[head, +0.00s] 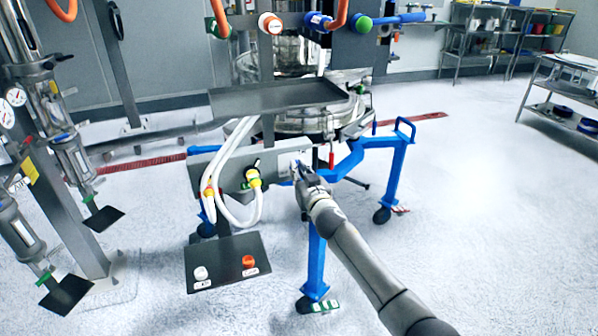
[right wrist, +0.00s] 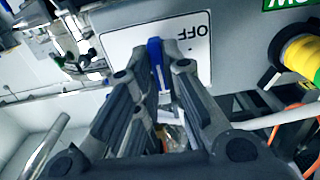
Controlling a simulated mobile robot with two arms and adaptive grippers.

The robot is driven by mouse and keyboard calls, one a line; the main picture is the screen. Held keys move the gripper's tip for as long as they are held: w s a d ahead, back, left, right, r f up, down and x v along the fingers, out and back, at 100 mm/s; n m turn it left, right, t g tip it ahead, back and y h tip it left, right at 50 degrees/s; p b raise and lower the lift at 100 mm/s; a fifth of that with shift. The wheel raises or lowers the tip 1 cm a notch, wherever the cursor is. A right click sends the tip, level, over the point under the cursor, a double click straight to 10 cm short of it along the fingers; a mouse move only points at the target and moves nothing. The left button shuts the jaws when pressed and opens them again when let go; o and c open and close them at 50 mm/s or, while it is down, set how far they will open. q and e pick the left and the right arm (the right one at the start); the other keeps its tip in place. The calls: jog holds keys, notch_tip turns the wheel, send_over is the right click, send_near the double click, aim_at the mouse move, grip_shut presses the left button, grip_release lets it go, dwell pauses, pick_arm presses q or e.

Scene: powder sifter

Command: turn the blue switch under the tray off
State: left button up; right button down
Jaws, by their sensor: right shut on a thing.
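The blue switch (right wrist: 156,58) is a narrow lever on a white plate (right wrist: 120,47) in the right wrist view. The word OFF, upside down in that view, is printed on the plate to the right of the lever. My right gripper (right wrist: 158,68) has its two fingers closed around the lever. In the head view, my right gripper (head: 301,172) is at the right end of a grey box (head: 232,172) below the dark tray (head: 275,97), and it mostly hides the switch. My left gripper is not in view.
A dark panel with red and white buttons (head: 228,262) is at lower left.

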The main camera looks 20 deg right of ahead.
jog(key=shift+n, duration=0.4)
jog(key=shift+a+f+n+b, duration=0.1)
jog(key=shift+f+n, duration=0.05)
jog(key=shift+n, duration=2.7)
jog(key=shift+a+f+n+b, duration=0.1)
jog(key=shift+a+n, duration=0.05)
jog(key=shift+n, duration=2.65)
jog(key=shift+a+f+n+b, duration=0.1)
jog(key=shift+f+n, duration=0.05)
jog(key=shift+n, duration=2.7)
jog(key=c, duration=1.5)
grip_release()
